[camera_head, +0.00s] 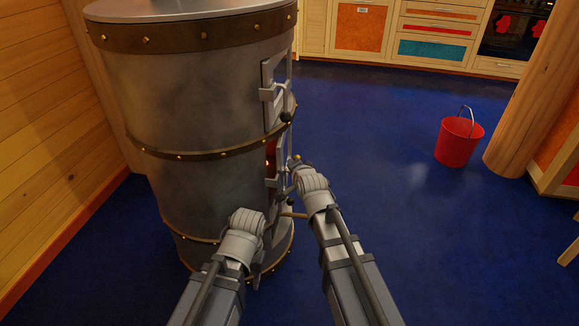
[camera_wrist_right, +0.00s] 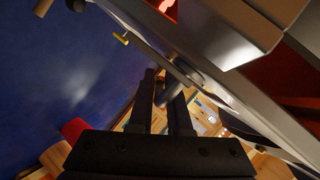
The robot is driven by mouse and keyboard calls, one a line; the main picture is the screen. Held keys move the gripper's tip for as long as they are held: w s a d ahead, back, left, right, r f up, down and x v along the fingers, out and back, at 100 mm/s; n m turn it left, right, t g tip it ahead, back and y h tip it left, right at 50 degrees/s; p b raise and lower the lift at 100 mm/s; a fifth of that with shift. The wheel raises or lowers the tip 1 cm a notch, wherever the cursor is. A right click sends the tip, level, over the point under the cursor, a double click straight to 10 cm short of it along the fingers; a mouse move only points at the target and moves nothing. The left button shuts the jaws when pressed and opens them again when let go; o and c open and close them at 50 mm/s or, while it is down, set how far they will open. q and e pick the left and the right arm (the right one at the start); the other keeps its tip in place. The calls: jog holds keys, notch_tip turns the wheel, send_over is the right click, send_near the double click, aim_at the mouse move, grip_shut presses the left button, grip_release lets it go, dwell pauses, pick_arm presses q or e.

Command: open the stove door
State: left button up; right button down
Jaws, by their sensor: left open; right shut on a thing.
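The stove (camera_head: 200,120) is a grey metal cylinder with riveted brown bands. Its door (camera_head: 271,158) is on the right side, seen nearly edge-on, with a red glow beside it. My right gripper (camera_head: 293,166) is at the door's outer edge. In the right wrist view, the right gripper's fingers (camera_wrist_right: 163,88) are closed around a short grey bar (camera_wrist_right: 188,73) beside a slanted grey metal panel (camera_wrist_right: 205,30). My left gripper (camera_head: 264,226) is open, low beside the stove; its fingertips are hard to make out. How far the door stands open is unclear.
An upper framed hatch (camera_head: 274,90) with a dark knob is above the door. A red bucket (camera_head: 459,142) stands on the blue floor (camera_head: 390,120) near a log post (camera_head: 535,100). Cabinets (camera_head: 430,30) line the back.

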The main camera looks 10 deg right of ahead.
jog(key=w+d+n+y, duration=0.2)
jog(key=d+n+y, duration=0.1)
jog(key=d, duration=0.6)
jog(key=shift+r+g, duration=0.15)
jog(key=shift+g, duration=0.15)
jog(key=c, duration=0.9)
grip_release()
jog(key=shift+a+y, duration=0.1)
jog(key=shift+y, duration=0.2)
jog(key=shift+c, duration=0.2)
jog(key=shift+s, duration=0.1)
jog(key=shift+a, duration=0.1)
jog(key=shift+s, duration=0.15)
